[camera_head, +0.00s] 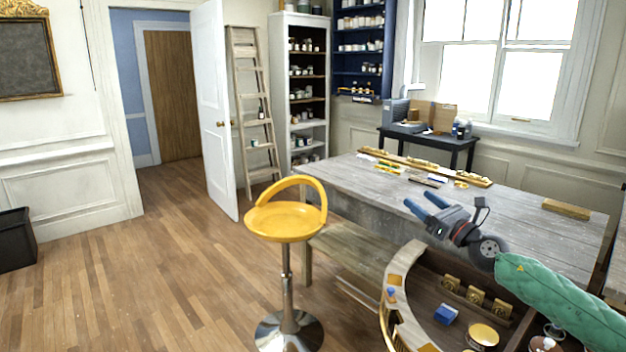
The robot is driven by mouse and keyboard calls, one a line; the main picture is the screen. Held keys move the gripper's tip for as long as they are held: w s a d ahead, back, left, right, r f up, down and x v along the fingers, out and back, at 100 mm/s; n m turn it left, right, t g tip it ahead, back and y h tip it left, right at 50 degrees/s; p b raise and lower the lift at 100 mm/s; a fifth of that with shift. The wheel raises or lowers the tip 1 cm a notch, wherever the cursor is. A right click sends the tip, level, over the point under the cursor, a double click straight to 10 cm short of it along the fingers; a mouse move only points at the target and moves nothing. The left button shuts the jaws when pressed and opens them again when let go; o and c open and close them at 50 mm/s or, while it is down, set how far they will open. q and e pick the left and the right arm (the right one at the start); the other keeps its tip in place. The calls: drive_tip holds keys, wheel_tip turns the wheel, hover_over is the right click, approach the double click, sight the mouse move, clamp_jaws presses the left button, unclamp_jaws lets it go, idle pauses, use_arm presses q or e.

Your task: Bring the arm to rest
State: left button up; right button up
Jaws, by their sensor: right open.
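My right arm comes in from the right edge in a green padded sleeve (560,298). My right gripper (417,198) is at the arm's end, with two blue fingers pointing up and left. The fingers are apart, with nothing seen between them. In the picture the gripper lies over the grey wooden workbench (350,185), above the curved console in front. I cannot tell its exact height over the bench top. My left gripper is not in view.
The curved gilt console (398,310) stands at the front right, holding a blue box (446,314) and gold pieces. A yellow stool (283,222) stands left of the bench. A gilt strip (425,168) lies on the bench.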

drive_tip(key=s+d+r+m+t+h, duration=0.1)
drive_tip(key=d+m+t+h, duration=0.15)
drive_tip(key=m+h, duration=0.65)
drive_tip(key=d+r+m+t+h, duration=0.1)
drive_tip(key=d+m+t+h, duration=0.3)
drive_tip(key=m, duration=1)
drive_tip(key=s+a+f+m+g+h, duration=0.1)
drive_tip(key=s+f+m+g+h, duration=0.1)
drive_tip(key=s+f+m+g, duration=0.3)
drive_tip(key=a+f+m+g+h, duration=0.15)
drive_tip(key=f+m, duration=0.25)
drive_tip(key=f, duration=0.4)
drive_tip(key=s+a+f+m+g+h, duration=0.1)
drive_tip(key=s+f+m+g+h, duration=0.1)
drive_tip(key=s+f+m+g, duration=0.3)
drive_tip(key=s+a+f+m+g+y, duration=0.1)
drive_tip(key=s+a+f+g+y, duration=0.2)
drive_tip(key=s+a+f, duration=0.5)
drive_tip(key=s+a+f+m+g+y, duration=0.1)
drive_tip(key=s+f+g+y, duration=0.1)
drive_tip(key=s+f, duration=0.75)
drive_tip(key=s+a+f+m+g+y, duration=0.1)
drive_tip(key=s+a+f+g, duration=0.2)
drive_tip(key=s+f, duration=0.7)
drive_tip(key=s+a+f+m+g+y, duration=0.1)
drive_tip(key=s+a+f+g, duration=0.2)
drive_tip(key=s+f, duration=0.6)
drive_tip(key=s, duration=0.5)
drive_tip(key=shift+f, duration=0.4)
drive_tip(key=shift+a, duration=0.1)
